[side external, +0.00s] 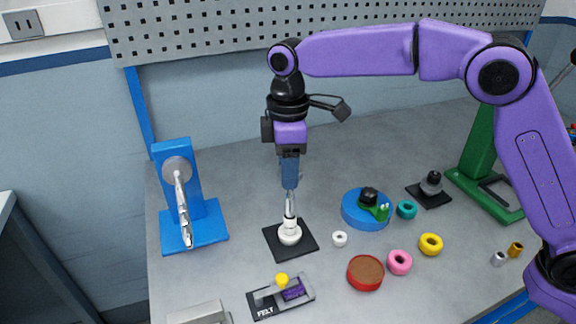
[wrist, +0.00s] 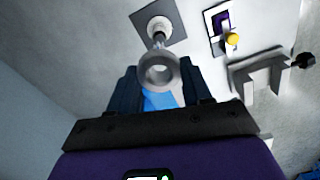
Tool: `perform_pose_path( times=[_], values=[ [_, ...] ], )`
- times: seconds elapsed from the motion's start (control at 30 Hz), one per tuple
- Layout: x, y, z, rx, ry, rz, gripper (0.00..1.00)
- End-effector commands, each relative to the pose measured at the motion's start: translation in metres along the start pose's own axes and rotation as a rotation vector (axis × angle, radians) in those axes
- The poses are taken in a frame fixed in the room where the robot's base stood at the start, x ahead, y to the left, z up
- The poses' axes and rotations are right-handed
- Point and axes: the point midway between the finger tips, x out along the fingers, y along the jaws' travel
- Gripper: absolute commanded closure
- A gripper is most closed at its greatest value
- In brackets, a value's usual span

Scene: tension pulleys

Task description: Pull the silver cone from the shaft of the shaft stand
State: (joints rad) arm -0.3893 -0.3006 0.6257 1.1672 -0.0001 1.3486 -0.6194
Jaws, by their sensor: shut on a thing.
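The shaft stand is a black square plate with a white round foot (side external: 290,236) and a thin upright shaft, at the middle of the table. My gripper (side external: 290,188) points straight down above it, its fingers closed at a silver piece (side external: 290,204) in line with the shaft. In the wrist view the silver cone (wrist: 159,69) shows as a grey, ring-shaped end between my dark blue fingers. The white foot (wrist: 160,26) and plate lie beyond it. I cannot tell whether the cone's lower end still surrounds the shaft.
A blue stand (side external: 182,200) with a silver arm is at left. A felt fixture (side external: 281,296) with a yellow knob is in front. Right are a white ring (side external: 340,239), a red dish (side external: 365,273), a blue round base (side external: 352,217) and coloured rings. Bare table lies behind the shaft stand.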

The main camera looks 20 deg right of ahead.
Motion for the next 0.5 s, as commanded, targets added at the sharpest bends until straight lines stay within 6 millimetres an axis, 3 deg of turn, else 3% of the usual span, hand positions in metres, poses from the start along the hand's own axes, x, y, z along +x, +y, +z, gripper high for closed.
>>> perform_pose_path(
  times=[0.5],
  values=[
    [-0.032, 0.001, 0.000, 0.001, 0.002, 0.001, 0.84]
  ],
)
